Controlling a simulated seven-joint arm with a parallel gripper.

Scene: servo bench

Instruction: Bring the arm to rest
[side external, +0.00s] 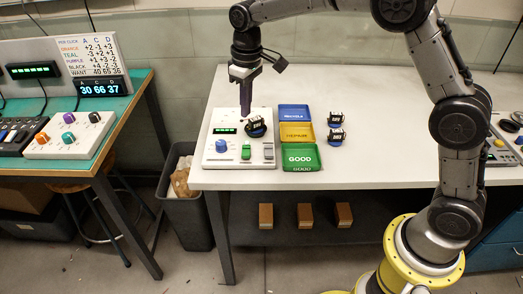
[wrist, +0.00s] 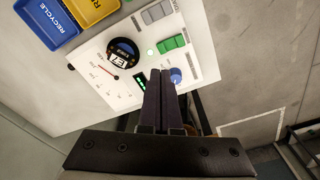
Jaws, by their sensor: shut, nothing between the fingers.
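My gripper (side external: 246,112) points down above the back left part of a white servo test panel (side external: 208,182) on the white bench. In the wrist view its dark fingers (wrist: 163,80) are together and empty, in front of the panel (wrist: 95,62). The panel carries a lit green display (side external: 225,131), a blue knob (side external: 221,145), a green switch (side external: 246,152) and a dark servo with a blue base (side external: 256,127). The knob (wrist: 175,76) and the servo (wrist: 124,51) also show in the wrist view. The fingers hide part of the panel.
Blue (side external: 294,112), yellow (side external: 298,132) and green GOOD (side external: 300,158) trays stand right of the panel. Two dark servos with blue bases (side external: 336,118) (side external: 337,136) stand farther right. A grey bin (side external: 190,215) stands on the floor at left.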

